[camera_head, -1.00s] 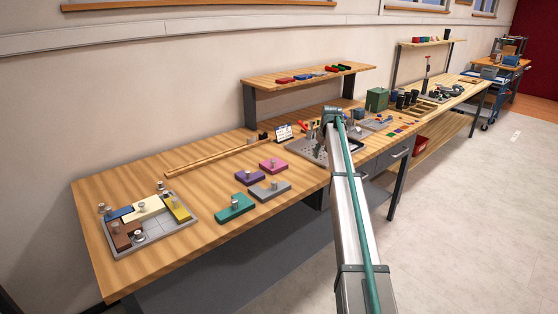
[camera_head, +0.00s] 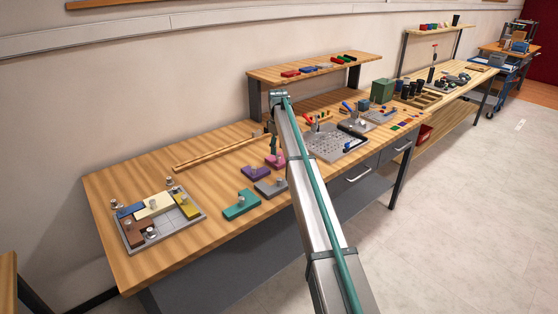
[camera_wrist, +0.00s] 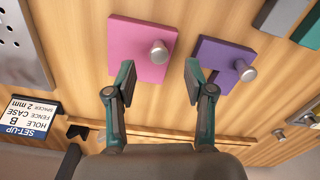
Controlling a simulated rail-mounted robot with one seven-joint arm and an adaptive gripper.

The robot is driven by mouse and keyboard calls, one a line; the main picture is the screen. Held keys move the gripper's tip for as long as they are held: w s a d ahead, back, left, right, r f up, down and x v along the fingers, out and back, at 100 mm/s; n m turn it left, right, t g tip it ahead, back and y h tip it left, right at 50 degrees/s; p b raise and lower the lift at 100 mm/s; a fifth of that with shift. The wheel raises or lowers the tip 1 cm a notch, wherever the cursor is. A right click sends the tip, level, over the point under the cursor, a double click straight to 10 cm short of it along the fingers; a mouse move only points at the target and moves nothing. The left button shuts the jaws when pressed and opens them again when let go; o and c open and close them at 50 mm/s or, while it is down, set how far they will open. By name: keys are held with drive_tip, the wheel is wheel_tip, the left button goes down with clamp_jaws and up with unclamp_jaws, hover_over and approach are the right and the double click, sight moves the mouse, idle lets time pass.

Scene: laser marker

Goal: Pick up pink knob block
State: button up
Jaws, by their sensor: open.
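The pink knob block (camera_head: 271,161) lies on the wooden table, partly hidden by my arm and gripper in the head view. In the wrist view it is a flat pink plate (camera_wrist: 133,42) with a silver cylindrical knob (camera_wrist: 159,52) near its right edge. My gripper (camera_wrist: 159,78) is open and empty, with its fingertips apart. The knob appears ahead of the gap between them, and the fingers look clear of it. In the head view my gripper (camera_head: 273,143) hangs just above and behind the pink block.
The purple knob block (camera_wrist: 226,58) lies right of the pink one in the wrist view, close to the right finger. Grey (camera_head: 268,188) and teal (camera_head: 241,205) blocks lie nearby. A tray (camera_head: 192,222) of blocks stands left. A set-up card (camera_wrist: 30,116) and perforated plate (camera_head: 338,143) are near.

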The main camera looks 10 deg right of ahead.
sight(279, 156)
drive_tip(key=shift+d+f+p, duration=0.1)
drive_tip(key=shift+f+p, duration=0.9)
drive_tip(key=shift+f, duration=1.65)
clamp_jaws()
